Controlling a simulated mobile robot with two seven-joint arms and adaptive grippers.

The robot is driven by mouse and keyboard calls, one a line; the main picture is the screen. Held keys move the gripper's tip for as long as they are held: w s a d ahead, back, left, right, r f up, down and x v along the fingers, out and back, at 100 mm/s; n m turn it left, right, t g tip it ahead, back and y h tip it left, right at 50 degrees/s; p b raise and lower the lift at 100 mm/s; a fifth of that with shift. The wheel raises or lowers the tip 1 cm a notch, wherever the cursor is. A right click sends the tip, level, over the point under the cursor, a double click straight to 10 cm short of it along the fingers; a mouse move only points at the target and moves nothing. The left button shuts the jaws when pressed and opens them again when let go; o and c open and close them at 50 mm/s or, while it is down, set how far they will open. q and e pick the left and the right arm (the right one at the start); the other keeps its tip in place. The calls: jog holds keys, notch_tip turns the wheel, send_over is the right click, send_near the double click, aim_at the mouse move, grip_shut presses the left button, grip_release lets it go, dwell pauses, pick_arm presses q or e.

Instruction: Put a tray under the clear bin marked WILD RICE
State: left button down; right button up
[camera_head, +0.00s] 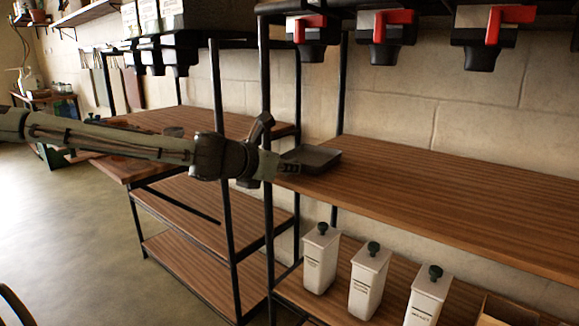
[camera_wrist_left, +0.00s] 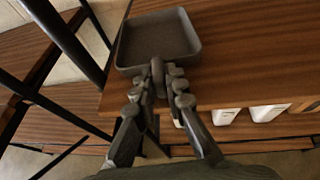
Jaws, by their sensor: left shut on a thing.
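The tray is at the left end of the right rack's wooden shelf (camera_head: 430,195), roughly below the leftmost red-handled dispenser (camera_head: 313,40). The clear bins above the red handles are cut off by the top edge, so no WILD RICE label is readable. My right gripper is out of view.
Two more red-handled dispensers, a middle one (camera_head: 388,38) and a right one (camera_head: 487,35), hang along the shelf, which is bare to the right. Black rack posts (camera_head: 266,100) stand close to my left arm. White lidded containers (camera_head: 320,258) stand on the lower shelf.

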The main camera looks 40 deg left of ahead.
pick_arm(q)
jog(key=shift+a+f, duration=0.1)
jog(key=shift+f, duration=0.2)
jog(key=c, duration=1.5)
grip_release()
jog(key=v, duration=1.2)
